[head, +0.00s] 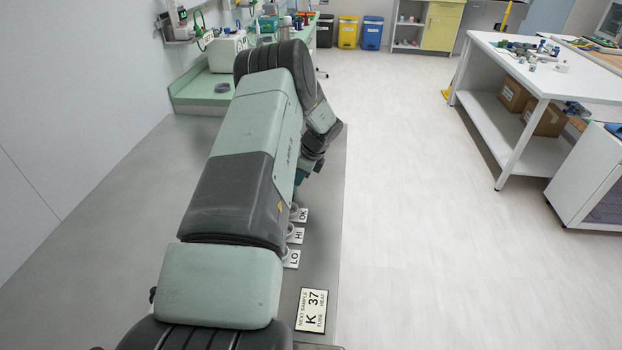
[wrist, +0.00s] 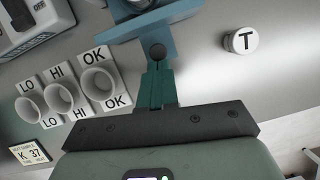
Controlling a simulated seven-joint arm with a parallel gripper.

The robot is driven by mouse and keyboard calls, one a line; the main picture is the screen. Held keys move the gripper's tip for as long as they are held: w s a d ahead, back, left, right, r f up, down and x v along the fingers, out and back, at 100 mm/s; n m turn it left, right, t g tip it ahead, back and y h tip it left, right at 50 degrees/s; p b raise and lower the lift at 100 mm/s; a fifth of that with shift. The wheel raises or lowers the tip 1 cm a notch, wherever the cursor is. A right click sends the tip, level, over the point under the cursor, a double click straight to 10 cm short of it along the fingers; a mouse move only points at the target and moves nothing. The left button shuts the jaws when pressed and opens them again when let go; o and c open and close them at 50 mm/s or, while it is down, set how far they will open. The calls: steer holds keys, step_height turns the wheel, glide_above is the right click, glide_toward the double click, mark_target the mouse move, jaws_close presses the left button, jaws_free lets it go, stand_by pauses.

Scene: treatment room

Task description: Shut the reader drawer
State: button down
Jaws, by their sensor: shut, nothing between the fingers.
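The rest of the reader is cut off, so I cannot tell how far the drawer stands out. My gripper (wrist: 158,68) is shut and empty, its teal fingers pointing at the knob. The fingertips are right at the knob; whether they touch it is unclear.
Left of the fingers stand several white cups (wrist: 98,82) with LO, HI and OK labels. A card reading K 37 (wrist: 29,154) lies beyond them. A white lid marked T (wrist: 241,41) stands right of the drawer. A white device (wrist: 35,25) is at upper left. Grey bench (wrist: 215,75) is bare between.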

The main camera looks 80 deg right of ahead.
steer(key=w, duration=0.4)
steer(key=shift+w, duration=0.2)
steer(key=shift+a, duration=0.1)
steer(key=shift+s, duration=0.4)
steer(key=s, duration=0.3)
steer(key=shift+a, duration=0.2)
steer(key=v, duration=1)
steer(key=shift+s, duration=0.2)
steer(key=shift+a+r, duration=0.1)
